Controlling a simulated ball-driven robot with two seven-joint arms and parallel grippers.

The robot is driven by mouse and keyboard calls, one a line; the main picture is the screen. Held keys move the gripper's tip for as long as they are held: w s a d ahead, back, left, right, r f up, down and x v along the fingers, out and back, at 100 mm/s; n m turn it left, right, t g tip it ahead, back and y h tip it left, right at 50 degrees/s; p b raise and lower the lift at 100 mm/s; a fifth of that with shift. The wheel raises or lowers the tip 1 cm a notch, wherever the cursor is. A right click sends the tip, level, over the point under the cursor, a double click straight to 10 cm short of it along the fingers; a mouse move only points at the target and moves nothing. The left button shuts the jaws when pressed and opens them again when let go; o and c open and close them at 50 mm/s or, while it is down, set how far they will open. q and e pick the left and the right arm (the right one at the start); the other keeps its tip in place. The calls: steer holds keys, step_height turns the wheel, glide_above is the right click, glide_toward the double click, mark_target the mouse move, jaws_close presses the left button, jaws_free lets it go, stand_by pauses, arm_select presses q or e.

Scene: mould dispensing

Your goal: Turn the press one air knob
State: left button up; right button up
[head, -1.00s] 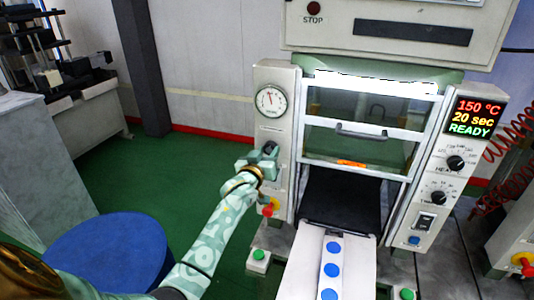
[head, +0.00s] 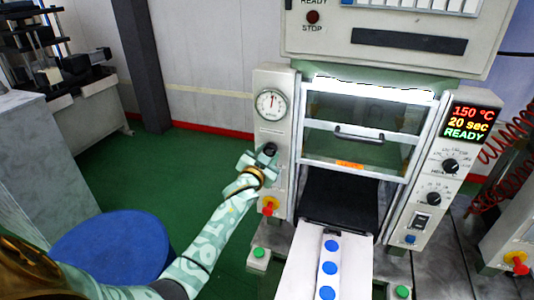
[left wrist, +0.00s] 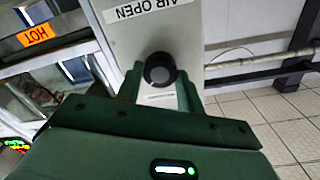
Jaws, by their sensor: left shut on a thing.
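The press one air knob (left wrist: 160,69) is a round black knob on a pale panel below the "AIR OPEN" label in the left wrist view. In the head view the dark knob (head: 270,149) shows on the press's left column, below a round gauge (head: 271,103). My left gripper (head: 264,157) is at the knob. In the left wrist view its green fingers (left wrist: 159,82) stand on either side of the knob, shut on it. The knob's sides are partly hidden by the fingers. My right gripper is not in view.
A red knob (head: 269,205) sits lower on the same column. The press's glass door (head: 355,145) is right of the column, with a tray of blue discs (head: 306,262) in front. A blue round stool top (head: 112,248) stands at lower left. An orange "HOT" label (left wrist: 43,37) is near the fingers.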

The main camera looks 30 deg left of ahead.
arm_select(q)
steer(key=shift+m, duration=0.6)
steer(key=o, duration=1)
steer(key=v, duration=1.6)
steer(key=shift+s, duration=0.1)
